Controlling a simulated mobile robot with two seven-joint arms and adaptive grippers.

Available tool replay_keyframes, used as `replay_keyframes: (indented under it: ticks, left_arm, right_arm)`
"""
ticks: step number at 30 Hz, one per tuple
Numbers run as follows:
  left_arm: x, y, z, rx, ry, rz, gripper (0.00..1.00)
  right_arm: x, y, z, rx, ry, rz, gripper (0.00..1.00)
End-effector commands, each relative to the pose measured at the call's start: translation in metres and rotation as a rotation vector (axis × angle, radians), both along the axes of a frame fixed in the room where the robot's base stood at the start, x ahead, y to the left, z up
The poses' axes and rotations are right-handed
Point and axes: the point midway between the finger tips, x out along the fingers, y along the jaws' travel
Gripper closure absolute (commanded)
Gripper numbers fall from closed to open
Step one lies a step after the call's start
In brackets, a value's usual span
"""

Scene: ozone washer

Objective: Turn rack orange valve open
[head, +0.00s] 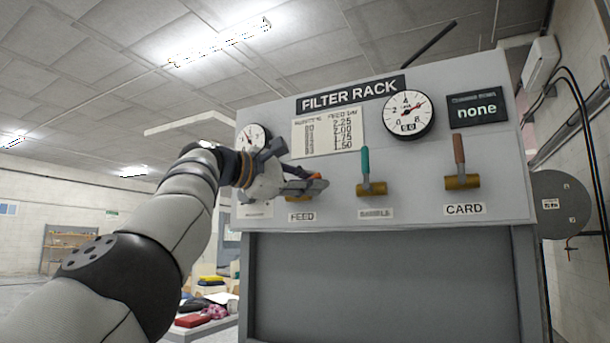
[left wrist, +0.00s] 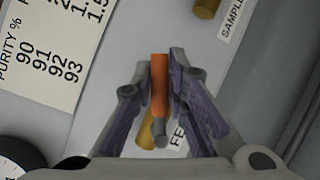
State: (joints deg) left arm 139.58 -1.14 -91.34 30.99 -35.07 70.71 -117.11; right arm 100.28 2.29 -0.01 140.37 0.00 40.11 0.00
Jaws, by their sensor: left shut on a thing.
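The orange valve handle (left wrist: 159,82) is on the brass FEED valve of the filter rack (head: 390,280). In the left wrist view, the handle lies between the two fingers of my left gripper (left wrist: 159,66), which is shut on it. In the head view, my left gripper (head: 314,184) is at the FEED valve, above the FEED label (head: 301,217), and hides most of the handle. The brass valve body (left wrist: 147,140) shows partly below the handle in the left wrist view. My right gripper is not in view.
To the right are the SAMPLE valve with an upright teal handle (head: 365,160) and the CARD valve with an upright brown-orange handle (head: 459,149). Above are a large gauge (head: 408,114), a small gauge (head: 254,138), a purity table (head: 329,132) and a display reading "none" (head: 477,110).

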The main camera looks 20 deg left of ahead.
Motion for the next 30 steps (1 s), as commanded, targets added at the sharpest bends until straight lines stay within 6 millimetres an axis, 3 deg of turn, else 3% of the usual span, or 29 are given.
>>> replay_keyframes:
  ticks: [15, 30]
  left_arm:
    - [0.000, -0.004, -0.017, 0.353, -0.028, 0.001, 1.00]
    - [0.000, -0.004, -0.022, 0.440, -0.035, 0.001, 1.00]
  right_arm:
    - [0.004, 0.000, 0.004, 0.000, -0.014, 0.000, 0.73]
    - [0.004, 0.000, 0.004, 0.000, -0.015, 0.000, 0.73]
